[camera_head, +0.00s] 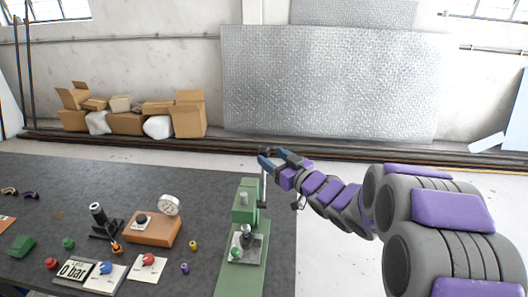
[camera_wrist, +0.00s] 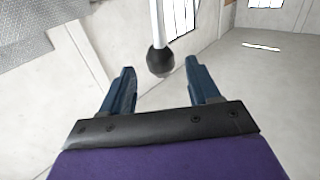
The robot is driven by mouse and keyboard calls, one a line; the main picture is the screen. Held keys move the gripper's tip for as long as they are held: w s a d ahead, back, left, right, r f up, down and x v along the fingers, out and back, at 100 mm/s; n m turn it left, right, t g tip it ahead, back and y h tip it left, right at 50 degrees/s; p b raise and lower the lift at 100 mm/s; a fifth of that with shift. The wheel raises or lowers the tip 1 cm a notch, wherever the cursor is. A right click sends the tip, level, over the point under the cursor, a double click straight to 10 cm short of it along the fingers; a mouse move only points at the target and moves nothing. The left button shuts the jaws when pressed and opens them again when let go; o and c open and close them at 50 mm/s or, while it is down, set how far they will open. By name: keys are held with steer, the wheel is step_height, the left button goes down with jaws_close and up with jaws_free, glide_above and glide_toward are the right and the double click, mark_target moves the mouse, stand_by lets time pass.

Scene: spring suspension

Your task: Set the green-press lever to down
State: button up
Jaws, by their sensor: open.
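The green press (camera_head: 243,205) stands at the right edge of the dark table. Its lever (camera_head: 263,188) is a thin metal rod on the press's right side, with its upper end beside my fingers. In the wrist view the lever's rod hangs from the top of the picture and ends in a black ball knob (camera_wrist: 160,61). My gripper (camera_head: 268,160) is above and right of the press. In the wrist view my gripper (camera_wrist: 160,82) is open, and the knob shows between its two blue fingers, touching neither visibly. How deep the knob sits between them is unclear.
The table (camera_head: 180,183) holds a gauge on an orange block (camera_head: 152,229), a black device (camera_head: 101,220), a "0 bar" display (camera_head: 74,270) and several small coloured knobs. Cardboard boxes (camera_head: 188,115) lie by the far wall. Open floor lies right of the table.

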mark_target(268, 154)
steer(key=x, duration=0.5)
steer(key=shift+s, duration=0.1)
jaws_close()
stand_by(0.5)
